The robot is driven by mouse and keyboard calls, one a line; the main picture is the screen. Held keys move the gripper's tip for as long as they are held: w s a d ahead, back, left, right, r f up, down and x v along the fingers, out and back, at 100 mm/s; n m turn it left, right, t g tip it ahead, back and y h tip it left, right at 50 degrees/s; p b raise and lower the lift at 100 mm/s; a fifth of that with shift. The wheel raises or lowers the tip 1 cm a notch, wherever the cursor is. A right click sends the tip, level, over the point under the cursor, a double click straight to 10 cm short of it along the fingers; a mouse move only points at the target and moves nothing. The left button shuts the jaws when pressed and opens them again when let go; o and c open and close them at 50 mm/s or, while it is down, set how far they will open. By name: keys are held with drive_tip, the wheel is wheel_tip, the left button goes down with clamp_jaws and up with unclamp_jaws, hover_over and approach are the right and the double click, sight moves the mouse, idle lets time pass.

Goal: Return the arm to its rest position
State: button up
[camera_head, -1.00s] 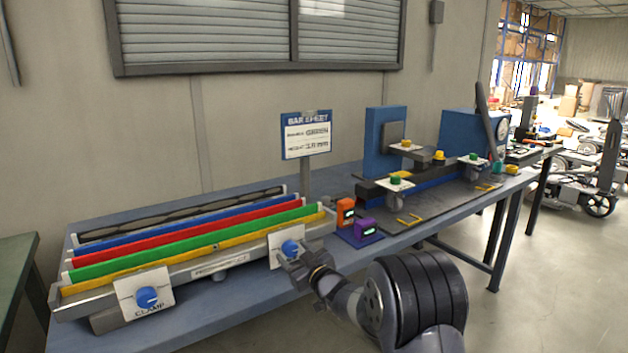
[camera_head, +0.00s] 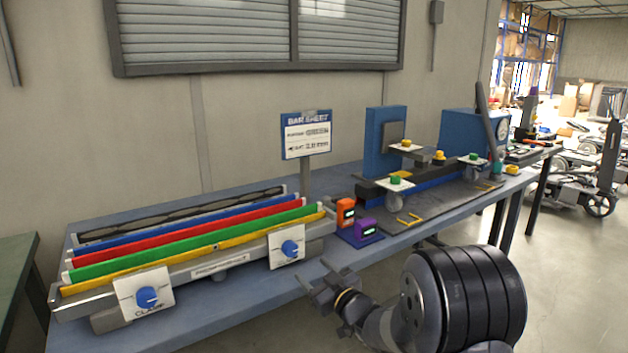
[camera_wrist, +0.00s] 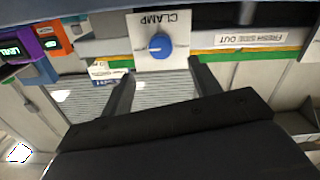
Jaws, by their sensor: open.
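My gripper (camera_head: 322,280) is in front of the blue bench's front edge, to the lower right of the right clamp knob. Its two fingers are apart with nothing between them; the wrist view also shows the open fingers (camera_wrist: 158,85). The blue right clamp knob (camera_head: 289,248) sits on a white plate on the front of the bar fixture. In the wrist view a blue clamp knob (camera_wrist: 160,46) shows beyond the fingertips, apart from them. My arm reaches in from the lower right.
The blue bench (camera_head: 240,300) carries the fixture with yellow, green, red and blue bars (camera_head: 190,240). An orange device (camera_head: 345,212) and a purple device (camera_head: 365,231) stand right of it. A blue press-like machine (camera_head: 385,150) stands further right.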

sight(293, 251)
drive_tip(key=x, duration=0.9)
drive_tip(key=shift+w+a+f, duration=0.1)
drive_tip(key=shift+w+a, duration=0.1)
drive_tip(key=n+b, duration=0.3)
drive_tip(key=n, duration=0.2)
drive_tip(key=shift+d+n, duration=0.1)
drive_tip(key=shift+n, duration=0.3)
drive_tip(key=n+b, duration=0.2)
drive_tip(key=n, duration=0.3)
drive_tip(key=n+b, duration=0.2)
drive_tip(key=n, duration=0.3)
drive_tip(key=shift+n+b, duration=0.3)
drive_tip(key=shift+n, duration=0.1)
drive_tip(key=n, duration=0.1)
drive_tip(key=n+b, duration=0.1)
drive_tip(key=n, duration=0.3)
drive_tip(key=shift+r, duration=0.3)
